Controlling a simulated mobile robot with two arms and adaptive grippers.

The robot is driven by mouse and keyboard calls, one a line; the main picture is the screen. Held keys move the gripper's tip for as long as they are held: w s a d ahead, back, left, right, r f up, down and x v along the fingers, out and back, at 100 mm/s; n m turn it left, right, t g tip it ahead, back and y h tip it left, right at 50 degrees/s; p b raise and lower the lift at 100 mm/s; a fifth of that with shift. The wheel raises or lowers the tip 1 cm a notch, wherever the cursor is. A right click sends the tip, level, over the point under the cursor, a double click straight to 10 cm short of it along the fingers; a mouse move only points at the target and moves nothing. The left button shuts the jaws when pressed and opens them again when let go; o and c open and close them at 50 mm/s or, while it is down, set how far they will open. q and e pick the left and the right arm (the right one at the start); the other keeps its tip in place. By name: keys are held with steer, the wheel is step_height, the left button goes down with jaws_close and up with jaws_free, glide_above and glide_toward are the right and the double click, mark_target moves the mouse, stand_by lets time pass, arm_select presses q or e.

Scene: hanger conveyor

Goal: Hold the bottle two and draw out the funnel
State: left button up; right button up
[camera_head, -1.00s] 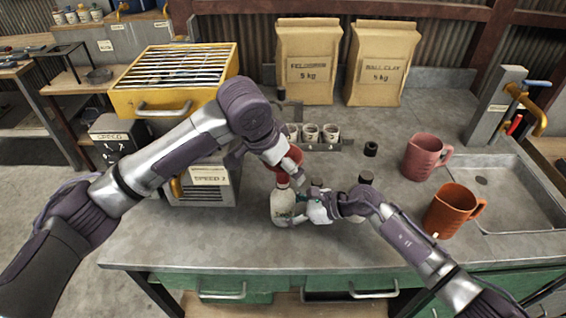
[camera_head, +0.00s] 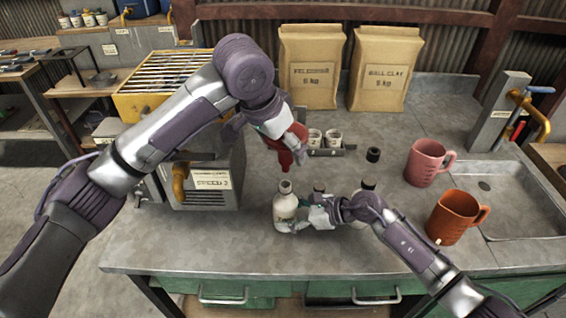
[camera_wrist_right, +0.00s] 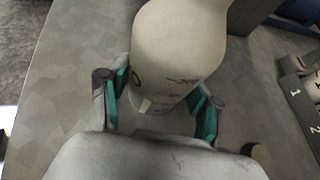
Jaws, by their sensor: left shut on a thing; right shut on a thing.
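A red funnel (camera_head: 284,156) is in my left gripper (camera_head: 294,140). It hangs above the counter with its spout down, apart from the open white bottle and just above its mouth. The white bottle (camera_head: 285,208) stands upright on the counter. My right gripper (camera_head: 306,217) is shut on the bottle from the right. In the right wrist view the bottle (camera_wrist_right: 180,45) sits between the teal-padded fingers (camera_wrist_right: 160,88). Its marking is too small to read. My left fingertips are partly hidden by the arm and funnel.
Dark-capped bottles (camera_head: 368,185) stand behind my right gripper. A grey machine (camera_head: 205,190) stands at left. The front counter is clear.

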arm_select(q)
steer(key=shift+r, duration=1.4)
arm_select(e)
steer(key=o, duration=0.9)
steer(key=shift+o, duration=0.2)
